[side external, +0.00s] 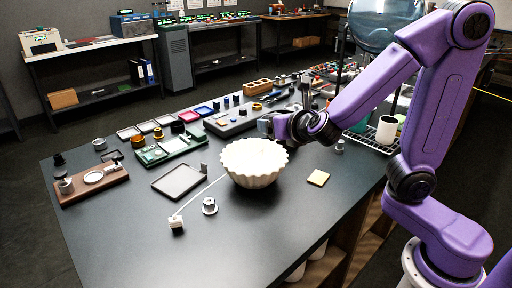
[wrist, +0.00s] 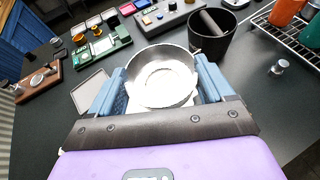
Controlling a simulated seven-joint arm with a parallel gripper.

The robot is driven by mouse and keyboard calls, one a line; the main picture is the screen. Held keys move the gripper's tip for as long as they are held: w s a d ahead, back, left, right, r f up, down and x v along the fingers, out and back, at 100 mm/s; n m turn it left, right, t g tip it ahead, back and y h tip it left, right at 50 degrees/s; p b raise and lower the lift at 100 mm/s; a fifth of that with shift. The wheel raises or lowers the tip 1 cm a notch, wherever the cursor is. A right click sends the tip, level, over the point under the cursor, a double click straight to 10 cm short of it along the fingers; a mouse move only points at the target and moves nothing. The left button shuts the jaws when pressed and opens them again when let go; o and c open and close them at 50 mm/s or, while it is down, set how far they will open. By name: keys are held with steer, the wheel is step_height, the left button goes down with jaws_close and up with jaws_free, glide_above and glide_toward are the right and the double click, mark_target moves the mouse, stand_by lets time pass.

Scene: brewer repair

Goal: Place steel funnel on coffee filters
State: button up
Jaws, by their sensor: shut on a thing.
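The steel funnel (wrist: 178,60) is a shiny round metal bowl shape in the wrist view, between the two blue fingers of my gripper (wrist: 160,68). My gripper is shut on it. In the side view my gripper (side external: 268,126) is just behind and above the coffee filters (side external: 254,165), a white fluted bowl-shaped stack on the dark table. The funnel is not clearly visible in the side view. In the wrist view a bright white area shows inside the funnel's ring; I cannot tell whether the funnel touches the filters.
A dark flat tray (side external: 180,181) lies left of the filters. A small metal part (side external: 209,206) and a white block (side external: 177,223) are in front. A black cup (wrist: 212,42) and a wire rack (wrist: 289,37) stand beyond my gripper.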

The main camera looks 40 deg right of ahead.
glide_above(256, 157)
steer(key=f, duration=0.7)
steer(key=shift+s, duration=0.2)
steer(key=shift+w+f, duration=0.15)
steer(key=shift+f, duration=1.5)
steer(key=shift+f, duration=0.1)
steer(key=o, duration=0.9)
steer(key=shift+f, duration=0.1)
steer(key=shift+o, duration=0.2)
steer(key=shift+r, duration=0.25)
steer(key=v, duration=1.2)
